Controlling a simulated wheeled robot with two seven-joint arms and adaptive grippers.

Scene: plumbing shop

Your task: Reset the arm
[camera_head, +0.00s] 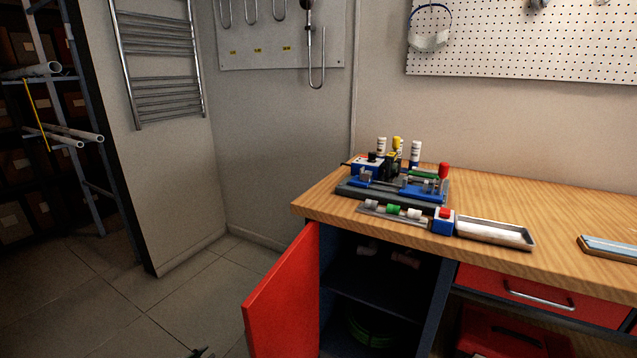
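A small dark piece at the bottom edge, left of the red door, looks like the tip of my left gripper (201,352). Only this bit shows, and whether its fingers are open or shut cannot be made out. The rest of the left arm is out of the picture. My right gripper and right arm are not in view.
The wooden workbench (570,215) carries a blue and grey fixture (395,188), a metal tray (495,233) and a blue-topped item (612,247). A red cabinet door (283,295) stands open into the floor space. A pipe rack (75,135) stands left. The tiled floor (170,305) between looks clear.

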